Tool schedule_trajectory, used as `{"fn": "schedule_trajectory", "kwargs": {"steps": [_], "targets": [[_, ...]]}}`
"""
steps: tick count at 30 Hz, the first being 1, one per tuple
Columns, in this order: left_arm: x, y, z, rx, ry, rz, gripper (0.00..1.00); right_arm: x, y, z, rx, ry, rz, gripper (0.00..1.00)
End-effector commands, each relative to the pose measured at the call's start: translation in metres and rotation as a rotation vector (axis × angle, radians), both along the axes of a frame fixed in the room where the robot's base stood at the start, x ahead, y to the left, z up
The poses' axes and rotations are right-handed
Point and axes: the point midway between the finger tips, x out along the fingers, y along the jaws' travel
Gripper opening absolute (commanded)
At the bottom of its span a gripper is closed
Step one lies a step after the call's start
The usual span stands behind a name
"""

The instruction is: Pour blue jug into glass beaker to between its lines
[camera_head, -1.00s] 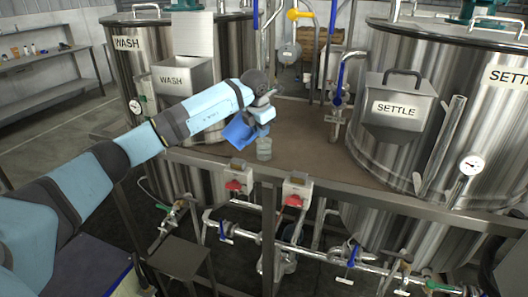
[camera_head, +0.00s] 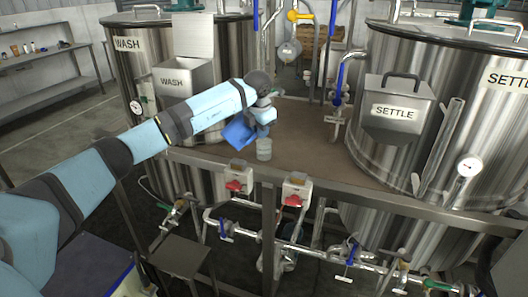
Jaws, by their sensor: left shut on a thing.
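The blue jug (camera_head: 238,133) is held by my left gripper (camera_head: 261,112) above the brown platform between the tanks. The jug is tilted, with its lower right side close to the glass beaker. My left gripper is shut on the jug, its fingers partly hidden by my wrist. The glass beaker (camera_head: 264,149) stands upright on the platform's front edge, just below and right of the jug. Its lines and liquid level are too small to read. My right gripper is not in view.
The WASH tank (camera_head: 125,60) stands behind on the left, the SETTLE tank (camera_head: 440,120) on the right. Two boxes with red switches (camera_head: 234,185) hang on the front rail below the beaker. The platform (camera_head: 310,135) right of the beaker is clear.

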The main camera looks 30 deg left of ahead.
Motion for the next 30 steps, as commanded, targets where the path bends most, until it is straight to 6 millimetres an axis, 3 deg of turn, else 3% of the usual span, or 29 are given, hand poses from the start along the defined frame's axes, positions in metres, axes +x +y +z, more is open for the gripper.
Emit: {"fn": "schedule_trajectory", "kwargs": {"steps": [30], "targets": [[0.001,0.000,-0.001,0.026,0.063,-0.001,0.00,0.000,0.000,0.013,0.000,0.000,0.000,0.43]]}}
